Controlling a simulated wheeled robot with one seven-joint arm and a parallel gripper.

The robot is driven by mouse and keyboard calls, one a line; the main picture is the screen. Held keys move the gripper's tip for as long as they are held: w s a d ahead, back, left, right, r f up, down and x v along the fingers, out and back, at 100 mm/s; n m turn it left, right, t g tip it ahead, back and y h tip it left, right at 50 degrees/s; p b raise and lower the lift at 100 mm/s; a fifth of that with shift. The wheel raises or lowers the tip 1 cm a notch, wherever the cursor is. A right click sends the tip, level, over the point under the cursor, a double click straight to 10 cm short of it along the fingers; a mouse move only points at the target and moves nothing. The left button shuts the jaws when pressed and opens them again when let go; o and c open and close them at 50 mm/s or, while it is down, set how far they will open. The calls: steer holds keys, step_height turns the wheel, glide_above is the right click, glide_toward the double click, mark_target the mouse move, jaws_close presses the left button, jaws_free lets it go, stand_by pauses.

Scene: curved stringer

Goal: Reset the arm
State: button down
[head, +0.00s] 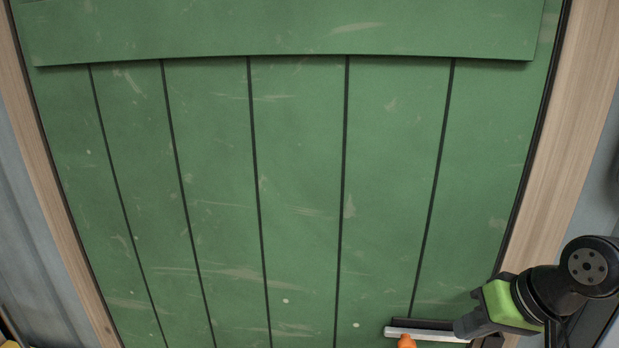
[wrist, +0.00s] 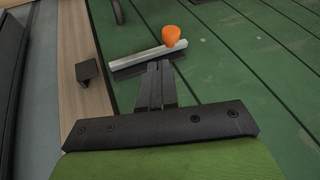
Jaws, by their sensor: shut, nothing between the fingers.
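My gripper (wrist: 157,68) shows in the wrist view with its two dark fingers together and nothing between them. In the head view my black and green arm comes in at the lower right; its fingers cannot be made out there. Ahead of the fingertips, a pale bar (wrist: 150,56) lies on a dark strip against the green panel (wrist: 235,70). An orange cup-shaped piece (wrist: 171,36) is at the bar's far end. In the head view, the bar (head: 412,332) and orange piece (head: 406,341) show at the bottom edge, partly cut off.
The green panel (head: 300,180) has dark grooves and a raised green board (head: 290,28) across the top. Wooden frame sides (head: 565,150) border it. A small black piece (wrist: 88,70) is on the wood in the wrist view. The panel's middle is clear.

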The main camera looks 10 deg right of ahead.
steer(key=a+f+n+h+b, duration=0.1)
steer(key=a+f+b, duration=0.25)
steer(key=a, duration=0.75)
steer(key=s+a+f+n+h+b, duration=0.1)
steer(key=s+a+f+h+b, duration=0.1)
steer(key=s+f, duration=0.8)
steer(key=shift+s+a+b, duration=0.6)
steer(key=shift+a+b, duration=0.1)
steer(key=shift+a, duration=0.3)
steer(key=shift+d+r, duration=0.1)
